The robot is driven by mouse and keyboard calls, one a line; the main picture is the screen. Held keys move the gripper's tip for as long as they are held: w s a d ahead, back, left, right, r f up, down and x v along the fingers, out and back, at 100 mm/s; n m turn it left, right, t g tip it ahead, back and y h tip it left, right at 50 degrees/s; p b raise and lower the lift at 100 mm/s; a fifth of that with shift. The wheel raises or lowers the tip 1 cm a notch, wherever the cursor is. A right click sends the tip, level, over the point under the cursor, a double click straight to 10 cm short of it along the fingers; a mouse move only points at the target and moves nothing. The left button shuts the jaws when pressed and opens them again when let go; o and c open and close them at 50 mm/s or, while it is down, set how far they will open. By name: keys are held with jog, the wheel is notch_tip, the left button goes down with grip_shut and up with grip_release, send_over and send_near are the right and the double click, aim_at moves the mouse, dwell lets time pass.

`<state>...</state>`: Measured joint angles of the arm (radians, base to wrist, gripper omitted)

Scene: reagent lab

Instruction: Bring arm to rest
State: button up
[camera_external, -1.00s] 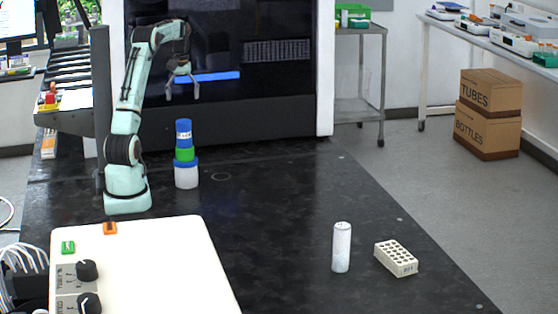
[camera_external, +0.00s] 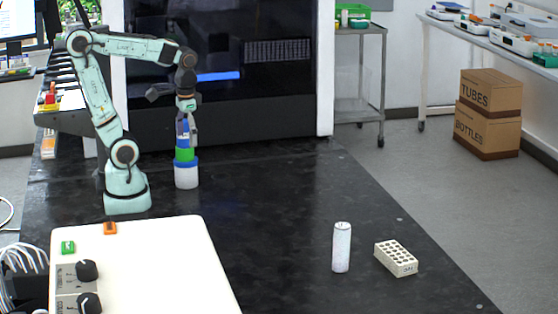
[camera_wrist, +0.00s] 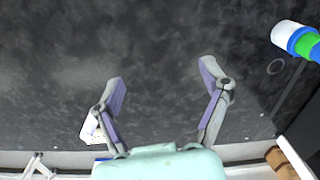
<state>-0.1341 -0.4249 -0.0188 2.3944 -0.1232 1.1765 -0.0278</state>
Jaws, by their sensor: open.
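My gripper (camera_external: 187,139) points down in the external view, overlapping the upper part of a stack on the black bench. In the wrist view my gripper (camera_wrist: 162,78) is open, with nothing between its fingers. The stack (camera_external: 186,177) has a white base, a blue band, a green band and a blue top partly hidden by my gripper. The stack also shows at the upper right of the wrist view (camera_wrist: 287,33), apart from the fingers. My arm is bent, its upper link leaning left and its forearm reaching right.
A white cylinder (camera_external: 341,248) and a white tube rack (camera_external: 396,259) stand at the bench's right front. A pale box with knobs (camera_external: 150,262) fills the front left. A dark machine (camera_external: 270,110) stands behind. The bench middle (camera_external: 270,205) is clear.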

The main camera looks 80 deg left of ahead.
jog(key=shift+m, duration=0.9)
jog(key=s, duration=0.1)
jog(key=s+d+f, duration=0.2)
jog(key=shift+s+f, duration=0.15)
jog(key=shift+s, duration=0.2)
